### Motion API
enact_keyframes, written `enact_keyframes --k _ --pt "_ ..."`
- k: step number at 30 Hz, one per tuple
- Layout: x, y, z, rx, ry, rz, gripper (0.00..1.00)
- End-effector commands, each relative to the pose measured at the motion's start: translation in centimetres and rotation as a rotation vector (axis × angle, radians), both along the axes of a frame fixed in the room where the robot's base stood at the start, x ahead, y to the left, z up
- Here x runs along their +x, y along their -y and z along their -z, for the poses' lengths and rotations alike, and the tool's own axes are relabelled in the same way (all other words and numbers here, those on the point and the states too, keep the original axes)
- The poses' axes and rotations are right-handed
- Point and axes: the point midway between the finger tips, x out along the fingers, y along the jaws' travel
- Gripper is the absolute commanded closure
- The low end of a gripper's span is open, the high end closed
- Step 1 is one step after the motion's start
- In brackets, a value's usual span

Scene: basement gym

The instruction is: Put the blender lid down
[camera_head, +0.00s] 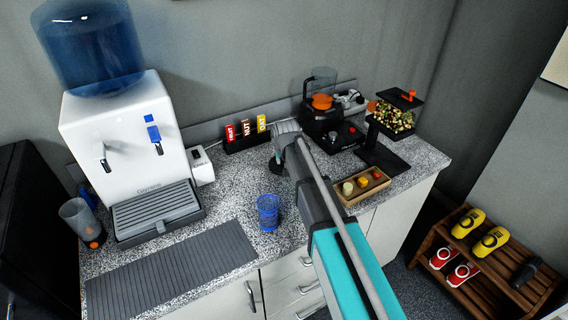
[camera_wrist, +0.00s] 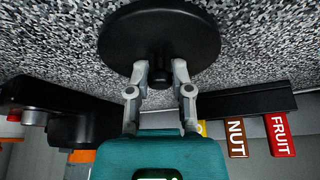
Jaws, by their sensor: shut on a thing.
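The blender lid (camera_wrist: 190,35) is a black disc with a small central knob. In the wrist view my gripper (camera_wrist: 160,72) is shut on that knob with both fingers. The lid is over the speckled counter, and I cannot tell whether it touches the surface. In the head view my gripper (camera_head: 280,153) is between the bar rack and the blue cup, and only a dark edge of the lid (camera_head: 274,167) shows beside it. The blender (camera_head: 318,124), with a black base and clear jar, stands at the back of the counter, right of my gripper.
A blue cup (camera_head: 268,212) stands in front, near a grey ribbed mat (camera_head: 170,280). The bar rack (camera_head: 247,143) is behind. A wooden tray (camera_head: 352,199) with small food pieces and a black stand (camera_head: 382,158) are right. A water dispenser (camera_head: 120,150) is left.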

Motion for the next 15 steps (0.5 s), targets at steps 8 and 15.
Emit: enact_keyframes --k 8,15 --pt "0.01 0.05 -0.02 0.000 0.000 0.000 1.00" --pt "0.02 0.07 0.28 0.000 0.000 0.001 0.63"
